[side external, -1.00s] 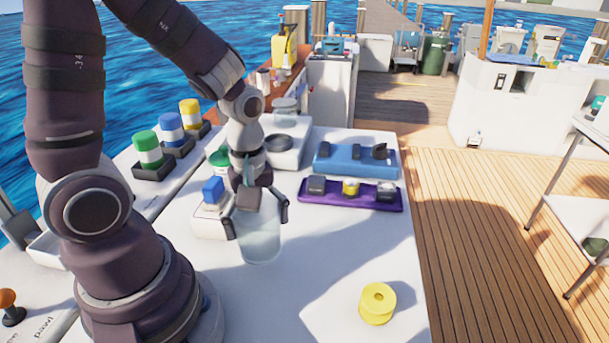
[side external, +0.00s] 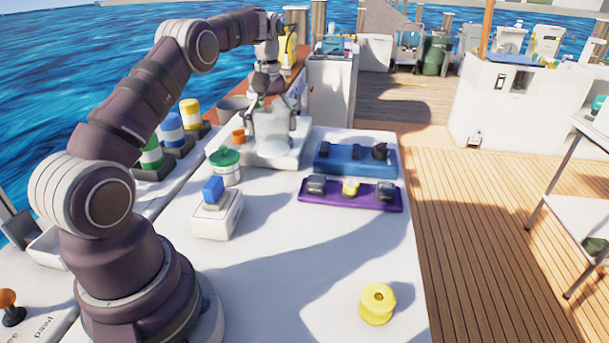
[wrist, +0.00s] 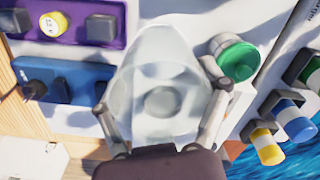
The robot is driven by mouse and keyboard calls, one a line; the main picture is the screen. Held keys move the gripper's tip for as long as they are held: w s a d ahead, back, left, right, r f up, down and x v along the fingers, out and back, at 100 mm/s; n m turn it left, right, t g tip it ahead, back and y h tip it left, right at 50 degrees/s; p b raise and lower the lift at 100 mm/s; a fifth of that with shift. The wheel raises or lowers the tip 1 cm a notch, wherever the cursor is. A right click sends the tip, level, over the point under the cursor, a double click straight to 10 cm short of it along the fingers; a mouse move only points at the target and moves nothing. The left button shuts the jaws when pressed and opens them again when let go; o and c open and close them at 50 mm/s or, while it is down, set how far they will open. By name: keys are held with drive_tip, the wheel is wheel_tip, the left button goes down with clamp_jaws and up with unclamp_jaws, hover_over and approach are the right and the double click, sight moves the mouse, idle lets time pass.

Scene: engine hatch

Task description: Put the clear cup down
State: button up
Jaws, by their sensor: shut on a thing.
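The clear cup (side external: 272,130) is see-through and roughly upright at the far end of the white table. It also shows in the wrist view (wrist: 160,60), filling the middle. My gripper (side external: 271,100) is shut on the cup, with one finger on each side of it. The cup is over or on a white block (side external: 293,153) with a raised base. I cannot tell whether its bottom touches the block. A round grey shape (wrist: 163,102) shows through the cup in the wrist view.
A green-lidded jar (side external: 225,165) stands just left of the cup. A blue tray (side external: 340,168) and a purple tray (side external: 325,200) lie to the right. A white box with a blue switch (side external: 215,205) and a yellow spool (side external: 377,303) are nearer. The table's middle is clear.

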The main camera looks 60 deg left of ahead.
drive_tip(key=shift+a+f, duration=0.2)
drive_tip(key=shift+f, duration=0.05)
wheel_tip(320, 180, down, 9)
drive_tip(key=shift+f, duration=0.2)
drive_tip(key=shift+f, duration=0.15)
drive_tip(key=o, duration=1.2)
